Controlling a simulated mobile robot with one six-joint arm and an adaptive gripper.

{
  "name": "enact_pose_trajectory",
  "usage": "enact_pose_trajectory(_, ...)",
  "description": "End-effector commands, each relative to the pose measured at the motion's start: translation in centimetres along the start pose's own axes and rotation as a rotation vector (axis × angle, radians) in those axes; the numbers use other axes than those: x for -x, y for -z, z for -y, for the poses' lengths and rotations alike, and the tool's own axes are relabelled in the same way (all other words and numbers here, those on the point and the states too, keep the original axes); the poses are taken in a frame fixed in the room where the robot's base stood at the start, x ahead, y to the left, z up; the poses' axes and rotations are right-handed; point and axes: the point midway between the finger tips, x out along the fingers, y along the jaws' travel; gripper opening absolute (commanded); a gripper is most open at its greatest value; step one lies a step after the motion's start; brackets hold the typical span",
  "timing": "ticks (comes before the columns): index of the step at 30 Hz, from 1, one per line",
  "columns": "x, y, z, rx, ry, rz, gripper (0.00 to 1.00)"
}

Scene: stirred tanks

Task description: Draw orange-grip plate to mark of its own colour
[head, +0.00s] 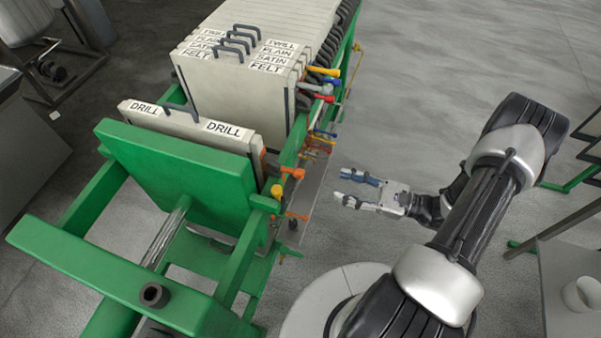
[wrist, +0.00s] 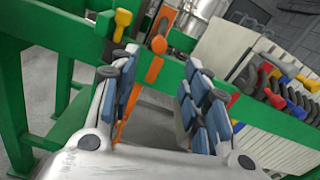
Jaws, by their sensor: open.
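The orange-grip plate (head: 190,128), a pale slab lettered DRILL, stands upright in the green frame, beside the green end plate and apart from the main stack. Its orange grip (head: 293,172) sticks out over the near side rail. In the wrist view the orange grip (wrist: 154,68) shows beyond and between my fingertips. My gripper (head: 350,187) is open and empty, in free air to the right of the grip, with its fingers pointing at the frame. I cannot make out an orange mark for certain.
The main stack (head: 245,95) holds several pale plates, with red, blue and yellow grips on its right side. A yellow knob (head: 277,190) sits beside the orange grip. Small coloured taps (head: 320,145) hang below the green rail.

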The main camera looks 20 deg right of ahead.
Motion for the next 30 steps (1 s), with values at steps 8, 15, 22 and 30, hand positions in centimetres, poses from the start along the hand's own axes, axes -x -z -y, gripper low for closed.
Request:
enact_pose_trajectory(8, -6.4, 0.1, -0.2, 0.000, -0.008, 0.001, 0.43)
enact_pose_trajectory(15, -10.9, 0.1, -0.2, 0.000, -0.007, -0.001, 0.43)
enact_pose_trajectory(22, -12.9, 0.1, -0.1, 0.000, -0.004, -0.001, 0.43)
enact_pose_trajectory(30, -13.1, 0.0, -0.1, 0.000, -0.002, -0.002, 0.43)
